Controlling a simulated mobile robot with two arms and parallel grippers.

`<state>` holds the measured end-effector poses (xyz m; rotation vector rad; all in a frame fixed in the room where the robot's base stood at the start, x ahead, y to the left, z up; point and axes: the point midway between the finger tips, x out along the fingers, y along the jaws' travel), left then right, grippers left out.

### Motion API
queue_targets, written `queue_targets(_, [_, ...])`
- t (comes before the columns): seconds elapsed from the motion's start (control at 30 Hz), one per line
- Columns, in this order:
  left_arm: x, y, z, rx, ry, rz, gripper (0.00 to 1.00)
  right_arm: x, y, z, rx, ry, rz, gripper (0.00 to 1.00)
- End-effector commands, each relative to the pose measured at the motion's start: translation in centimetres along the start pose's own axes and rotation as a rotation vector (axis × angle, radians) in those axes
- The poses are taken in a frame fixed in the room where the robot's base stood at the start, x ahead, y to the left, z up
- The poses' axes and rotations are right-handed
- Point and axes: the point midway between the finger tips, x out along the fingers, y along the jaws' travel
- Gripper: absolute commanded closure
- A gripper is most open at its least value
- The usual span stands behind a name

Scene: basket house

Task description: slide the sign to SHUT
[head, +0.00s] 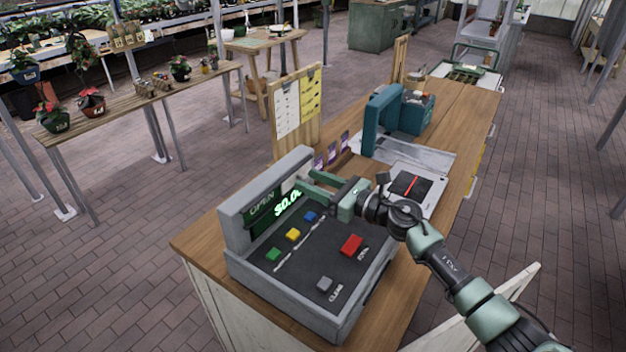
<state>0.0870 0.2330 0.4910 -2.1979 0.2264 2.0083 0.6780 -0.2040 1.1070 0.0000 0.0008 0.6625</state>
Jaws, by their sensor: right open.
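A grey cash register (304,278) stands on the wooden counter. Its upright back panel carries a dark green sign (262,206) reading OPEN at the left end. A green lit display (286,203) beside it begins "$0.0", and its right end is cut off from view. My right gripper (306,186) reaches in from the right, its fingers pointing left at the right end of the back panel. It is open, with nothing seen held. Whether a finger touches the panel I cannot tell. My left gripper is not in view.
Coloured buttons, with a red one (350,245) largest, lie on the register's sloped face below my gripper. Plant tables are at the left.

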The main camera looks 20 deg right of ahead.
Motion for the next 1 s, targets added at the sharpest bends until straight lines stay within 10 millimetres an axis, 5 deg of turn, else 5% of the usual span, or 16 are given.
queue_targets(0.17, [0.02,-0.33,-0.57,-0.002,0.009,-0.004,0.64,-0.01,0.00,-0.03,0.000,0.000,0.000,0.61])
queue_targets(0.3, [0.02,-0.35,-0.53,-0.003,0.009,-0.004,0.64,-0.03,-0.01,-0.03,0.000,0.000,0.000,1.00])
queue_targets(1.0, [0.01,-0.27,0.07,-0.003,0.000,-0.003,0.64,-0.05,-0.02,-0.01,0.000,0.000,0.000,1.00])
